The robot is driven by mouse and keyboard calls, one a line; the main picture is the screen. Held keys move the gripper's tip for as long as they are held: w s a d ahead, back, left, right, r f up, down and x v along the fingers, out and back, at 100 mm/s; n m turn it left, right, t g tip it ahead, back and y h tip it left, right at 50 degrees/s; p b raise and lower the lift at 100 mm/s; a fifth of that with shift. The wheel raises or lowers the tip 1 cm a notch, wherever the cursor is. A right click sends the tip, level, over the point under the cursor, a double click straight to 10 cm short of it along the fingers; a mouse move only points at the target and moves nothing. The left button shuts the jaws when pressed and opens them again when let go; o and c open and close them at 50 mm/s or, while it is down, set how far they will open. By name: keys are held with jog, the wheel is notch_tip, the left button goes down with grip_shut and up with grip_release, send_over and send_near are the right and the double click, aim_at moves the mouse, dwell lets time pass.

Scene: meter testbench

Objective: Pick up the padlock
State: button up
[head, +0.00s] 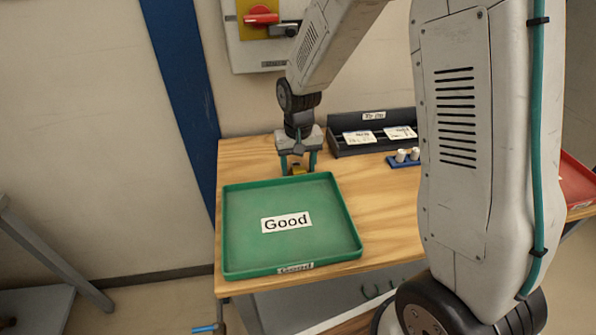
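My gripper (298,168) points down at the back of the wooden table, just behind the green tray. Its two teal fingers are spread apart. A small brass-yellow thing (298,169), which looks like the padlock, shows low between the fingers. It is partly hidden, and its shackle cannot be made out. The fingers seem to stand on either side of it with small gaps, and I see no clear grip.
The green tray (240,240) labelled "Good" covers the table's front left. A dark rack (345,150) with white cards and a blue holder (398,163) with white pieces stand to the right. A red-handled switch panel (262,55) hangs on the wall. A red tray (575,180) lies far right.

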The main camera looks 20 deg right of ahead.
jog(key=c, duration=1)
jog(key=shift+r, duration=0.1)
